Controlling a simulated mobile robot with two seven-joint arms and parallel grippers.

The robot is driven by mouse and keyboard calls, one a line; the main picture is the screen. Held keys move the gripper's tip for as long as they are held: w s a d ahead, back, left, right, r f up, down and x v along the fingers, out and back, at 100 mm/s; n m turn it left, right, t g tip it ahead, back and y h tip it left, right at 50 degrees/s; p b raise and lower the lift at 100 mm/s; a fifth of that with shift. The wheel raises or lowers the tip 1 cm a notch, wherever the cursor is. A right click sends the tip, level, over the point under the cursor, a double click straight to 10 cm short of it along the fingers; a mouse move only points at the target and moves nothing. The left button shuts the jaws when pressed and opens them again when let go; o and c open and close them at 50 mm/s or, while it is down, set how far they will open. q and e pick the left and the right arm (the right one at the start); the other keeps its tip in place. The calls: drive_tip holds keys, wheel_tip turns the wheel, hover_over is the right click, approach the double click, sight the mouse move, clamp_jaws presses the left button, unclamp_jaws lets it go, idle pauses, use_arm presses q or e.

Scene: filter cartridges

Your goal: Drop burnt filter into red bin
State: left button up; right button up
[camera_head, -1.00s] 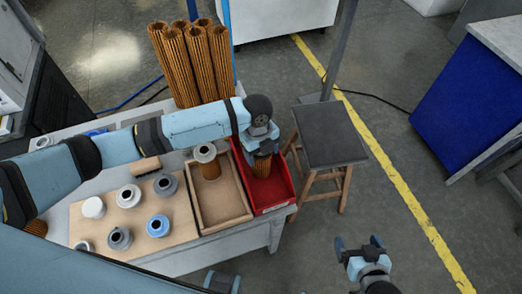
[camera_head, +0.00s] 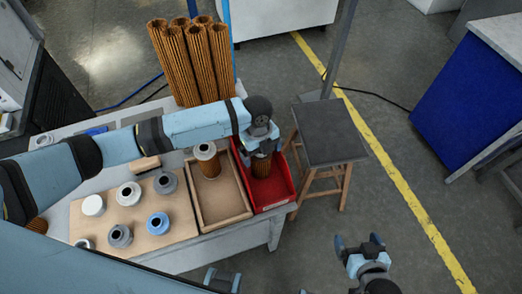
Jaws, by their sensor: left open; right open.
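The red bin (camera_head: 277,192) stands at the right end of the table. Another brown filter with a grey-white cap (camera_head: 207,160) stands in the wooden tray (camera_head: 223,222) beside the bin. My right gripper (camera_head: 358,244) is open and empty over the floor at lower right.
A board (camera_head: 180,228) with several grey, white and blue caps lies left of the wooden tray. A dark-topped stool (camera_head: 331,135) stands close to the bin's right.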

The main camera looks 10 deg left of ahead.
use_arm(q)
wheel_tip(320, 180, up, 13)
drive_tip(key=w+a+b, duration=0.1)
idle(0.3)
idle(0.4)
